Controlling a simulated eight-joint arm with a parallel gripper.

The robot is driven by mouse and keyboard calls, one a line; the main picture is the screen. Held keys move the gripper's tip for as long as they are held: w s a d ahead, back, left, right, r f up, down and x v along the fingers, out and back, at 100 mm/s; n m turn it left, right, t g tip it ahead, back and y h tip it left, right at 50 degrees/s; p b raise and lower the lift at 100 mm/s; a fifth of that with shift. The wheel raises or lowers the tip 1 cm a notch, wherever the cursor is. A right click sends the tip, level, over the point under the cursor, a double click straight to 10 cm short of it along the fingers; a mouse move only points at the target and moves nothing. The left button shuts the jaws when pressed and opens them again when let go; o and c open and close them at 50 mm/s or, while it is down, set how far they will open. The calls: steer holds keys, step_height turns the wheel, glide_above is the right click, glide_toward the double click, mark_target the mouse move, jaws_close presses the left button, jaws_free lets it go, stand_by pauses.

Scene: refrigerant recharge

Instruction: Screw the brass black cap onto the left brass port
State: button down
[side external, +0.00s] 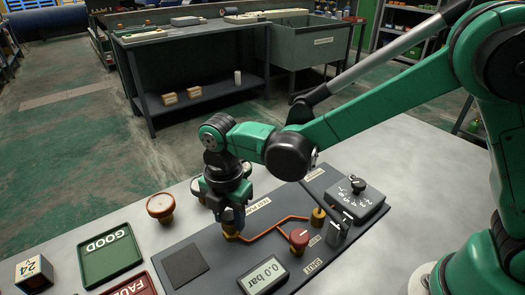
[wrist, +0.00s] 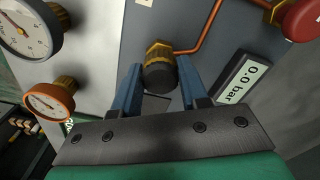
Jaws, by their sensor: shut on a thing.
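My gripper (side external: 230,214) points down over the left brass port (side external: 232,236) on the dark grey panel (side external: 215,250). In the wrist view, the two blue fingers of my gripper (wrist: 159,66) are closed around the sides of a black cap (wrist: 158,77). The cap lines up with the brass fitting of the left port (wrist: 158,47) directly beyond it, and they look in contact. How far the cap is threaded cannot be told. The right brass port (side external: 318,216) stands uncovered by my gripper, farther right along the orange pipe (side external: 275,229).
A red knob (side external: 299,238) and a 0.0 bar display (side external: 263,276) are on the panel. A switch box with a dial (side external: 356,200) is at the right. The green GOOD tray (side external: 110,256) and an orange round gauge (side external: 160,206) are at the left. A white-faced gauge (wrist: 26,32) also shows.

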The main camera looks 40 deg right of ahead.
steer(key=m, duration=0.3)
stand_by(0.4)
steer(key=shift+m, duration=0.5)
steer(key=shift+c, duration=0.3)
jaws_free()
steer(key=shift+r, duration=3.5)
